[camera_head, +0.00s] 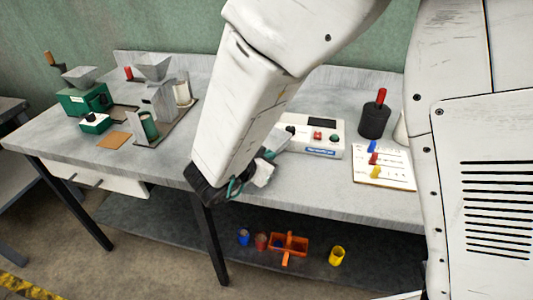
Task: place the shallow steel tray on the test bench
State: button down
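The test bench (120,166) is a long grey table running across the camera view, with equipment on its top. My arm reaches down across the middle of the view in front of it. My gripper (262,172) is near the bench's front edge, mostly hidden behind my own wrist. I cannot tell whether its fingers are open or shut, or whether they hold anything. I cannot make out a shallow steel tray in this view.
A green grinder (82,98) and a grey device (158,100) stand left. A white instrument (316,139), a black cylinder (374,120) and a board with coloured pieces (384,178) stand right. The lower shelf holds an orange carrier (288,245) and coloured cups. Bare top shows front left.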

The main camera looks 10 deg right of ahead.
jog(key=c, duration=1.6)
grip_release()
jog(key=shift+c, duration=0.2)
jog(key=shift+r, duration=0.1)
